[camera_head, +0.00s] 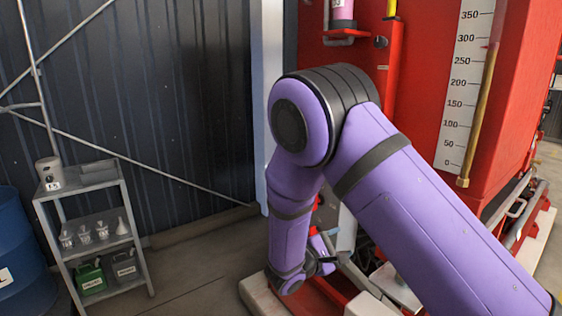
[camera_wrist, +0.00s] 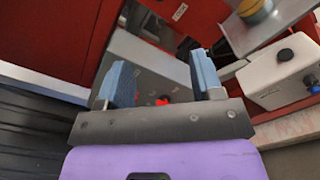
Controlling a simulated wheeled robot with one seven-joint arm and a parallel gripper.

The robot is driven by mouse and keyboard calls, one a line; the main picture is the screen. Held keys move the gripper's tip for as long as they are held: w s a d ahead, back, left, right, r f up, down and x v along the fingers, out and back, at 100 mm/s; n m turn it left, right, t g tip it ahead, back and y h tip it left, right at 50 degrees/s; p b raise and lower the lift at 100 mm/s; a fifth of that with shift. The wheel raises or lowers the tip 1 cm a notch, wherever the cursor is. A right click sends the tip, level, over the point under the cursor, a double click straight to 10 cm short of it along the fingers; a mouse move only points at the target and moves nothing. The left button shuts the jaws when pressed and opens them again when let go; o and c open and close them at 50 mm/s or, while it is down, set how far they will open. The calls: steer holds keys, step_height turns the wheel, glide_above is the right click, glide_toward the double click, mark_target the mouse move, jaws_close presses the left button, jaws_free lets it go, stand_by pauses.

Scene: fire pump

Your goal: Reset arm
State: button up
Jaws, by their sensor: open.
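My purple arm reaches across the head view, with its elbow high in the middle and its forearm hanging down. My gripper is at the lower end, small and partly hidden behind the forearm in the head view. In the wrist view my gripper (camera_wrist: 162,84) shows two blue-grey fingers set wide apart, open, with nothing held between them. Beyond the fingers are a grey metal surface and a small red part (camera_wrist: 161,101).
The red pump unit (camera_head: 345,72) with a scale strip (camera_head: 464,80) stands close behind my arm. A grey shelf (camera_head: 95,215) and blue barrel (camera_head: 20,250) stand left. Floor between shelf and pump is clear.

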steer(key=s+d+r+m+g+y, duration=0.5)
steer(key=s+d+r+m+g, duration=0.5)
steer(key=s+d+r, duration=0.45)
steer(key=s+r+m+t+y, duration=0.4)
steer(key=s+r+y, duration=0.5)
steer(key=s, duration=0.8)
step_height(320, 180, up, 3)
steer(key=shift+d+r+m+t+y, duration=0.15)
steer(key=shift+d+m+t+y, duration=0.2)
steer(key=shift+m, duration=0.65)
